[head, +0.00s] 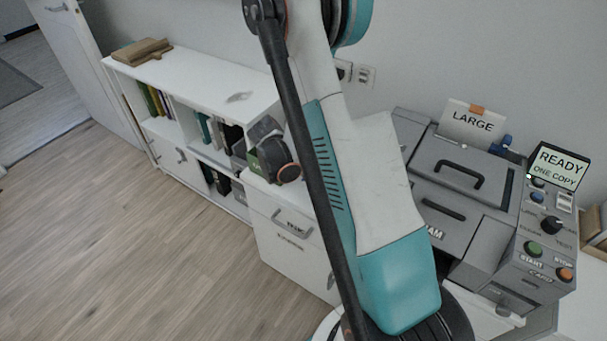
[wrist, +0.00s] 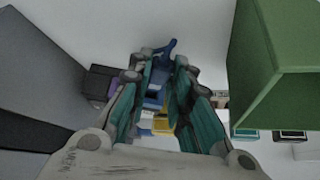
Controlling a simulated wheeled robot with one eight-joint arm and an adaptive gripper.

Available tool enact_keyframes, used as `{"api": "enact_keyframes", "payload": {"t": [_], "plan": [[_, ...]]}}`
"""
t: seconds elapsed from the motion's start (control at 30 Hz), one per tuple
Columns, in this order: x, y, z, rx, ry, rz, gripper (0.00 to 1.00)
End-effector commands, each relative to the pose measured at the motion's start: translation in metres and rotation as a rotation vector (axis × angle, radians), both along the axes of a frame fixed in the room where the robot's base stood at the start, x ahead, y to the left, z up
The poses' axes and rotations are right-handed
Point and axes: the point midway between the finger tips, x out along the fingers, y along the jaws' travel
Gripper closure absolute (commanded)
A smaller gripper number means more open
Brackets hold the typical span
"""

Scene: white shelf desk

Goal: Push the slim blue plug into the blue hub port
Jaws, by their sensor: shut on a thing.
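My gripper (wrist: 164,74) shows in the wrist view with its two teal fingers close together around a blue piece. This piece, which looks like the slim blue plug (wrist: 158,82), sits between the fingertips, with a thin blue part rising above it. Below it, between the fingers, are yellow and white patches (wrist: 162,124); I cannot tell if they belong to the hub. No blue port can be made out, and the fingers cover much of that area. In the head view my arm fills the middle, and the plug and fingertips cannot be made out.
In the wrist view a large green block (wrist: 280,60) is close on the right, a dark box (wrist: 100,82) with a purple part is left of the fingers, and a grey block (wrist: 30,90) is further left. In the head view a grey copier (head: 460,185) and a white shelf (head: 200,85) flank my arm.

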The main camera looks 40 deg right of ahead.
Motion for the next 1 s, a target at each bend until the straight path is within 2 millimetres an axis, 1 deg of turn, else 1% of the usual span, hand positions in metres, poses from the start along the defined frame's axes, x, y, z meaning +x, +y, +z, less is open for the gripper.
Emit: {"api": "enact_keyframes", "payload": {"t": [0.1, 0.3, 1.0], "plan": [[-0.0013, -0.0074, 0.0, 0.0, 0.0, -0.002, 1.0], [-0.0017, -0.0125, 0.0001, 0.0, -0.001, -0.001, 1.0], [-0.002, -0.0128, 0.0004, 0.0, 0.0, 0.0, 1.0]]}}
